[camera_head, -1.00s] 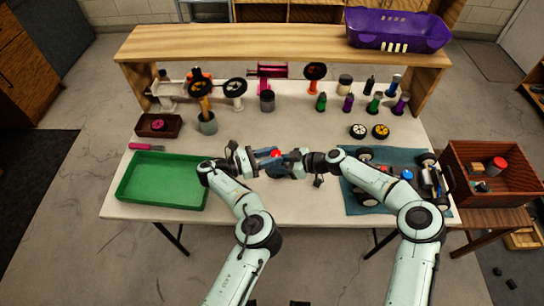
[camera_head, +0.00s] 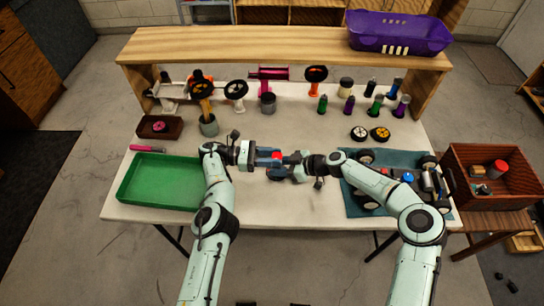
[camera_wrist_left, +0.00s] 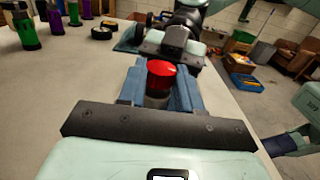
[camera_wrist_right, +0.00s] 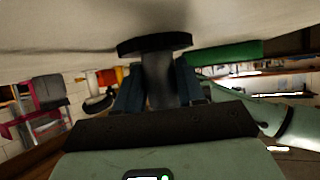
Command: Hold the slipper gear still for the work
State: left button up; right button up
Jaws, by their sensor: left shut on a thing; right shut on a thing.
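My left gripper (camera_head: 266,157) and right gripper (camera_head: 290,161) meet end to end above the front middle of the table. The left wrist view shows a red-topped piece (camera_wrist_left: 161,70) with a grey body between the left gripper's blue fingers, which are shut on it. The right wrist view shows the right gripper's blue fingers shut on a grey shaft (camera_wrist_right: 158,78) with a wide dark disc (camera_wrist_right: 155,44) at its end. I cannot tell whether these are parts of one piece, or which part is the slipper gear. The fingers hide much of it.
A green tray (camera_head: 160,203) lies at the left. An RC car sits on a blue mat (camera_head: 352,204) at the right. Wheels on stands and several bottles stand behind, under a wooden shelf (camera_head: 280,45). A brown crate (camera_head: 480,205) stands beyond the table's right edge.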

pick_arm(q)
jog(key=shift+f, duration=0.1)
jog(key=o, duration=1.1)
jog(key=shift+c, duration=0.2)
jog(key=shift+a, duration=0.15)
jog(key=a, duration=0.7)
jog(key=shift+a, duration=0.2)
